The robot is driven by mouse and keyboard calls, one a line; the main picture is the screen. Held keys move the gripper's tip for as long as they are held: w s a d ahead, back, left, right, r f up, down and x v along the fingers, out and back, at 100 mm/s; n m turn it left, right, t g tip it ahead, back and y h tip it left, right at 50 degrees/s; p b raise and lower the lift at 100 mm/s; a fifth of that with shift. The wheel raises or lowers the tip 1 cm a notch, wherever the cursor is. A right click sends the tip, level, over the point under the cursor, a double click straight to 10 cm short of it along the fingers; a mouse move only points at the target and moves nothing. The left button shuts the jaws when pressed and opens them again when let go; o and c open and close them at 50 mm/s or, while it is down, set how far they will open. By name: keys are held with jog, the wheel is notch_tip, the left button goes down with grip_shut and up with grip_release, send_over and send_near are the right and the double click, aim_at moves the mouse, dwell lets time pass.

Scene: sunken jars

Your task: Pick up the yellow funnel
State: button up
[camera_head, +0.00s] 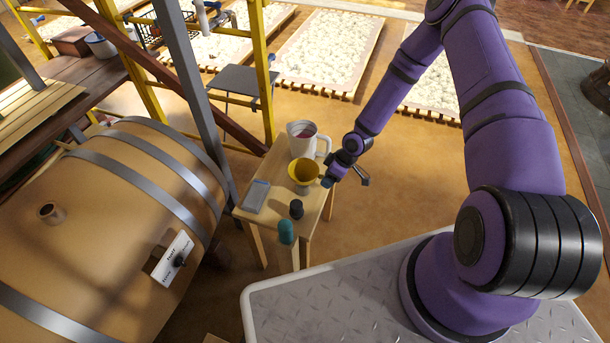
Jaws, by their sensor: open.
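The yellow funnel (304,171) stands upright, wide mouth up, on a small wooden table (318,208). Its lower part looks grey, and I cannot tell whether that is its spout or something under it. My gripper (345,182) is just right of the funnel, close to its rim. It is open with nothing between its fingers. I cannot tell whether a finger touches the funnel.
A white pitcher (302,139) with dark red contents stands right behind the funnel. A grey flat object (256,196), a small black item (296,208) and a teal item (286,232) are in front. A large barrel (120,200) lies left. Floor to the right is clear.

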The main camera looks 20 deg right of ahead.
jog(key=x, duration=0.3)
jog(key=shift+d, duration=0.1)
grip_shut()
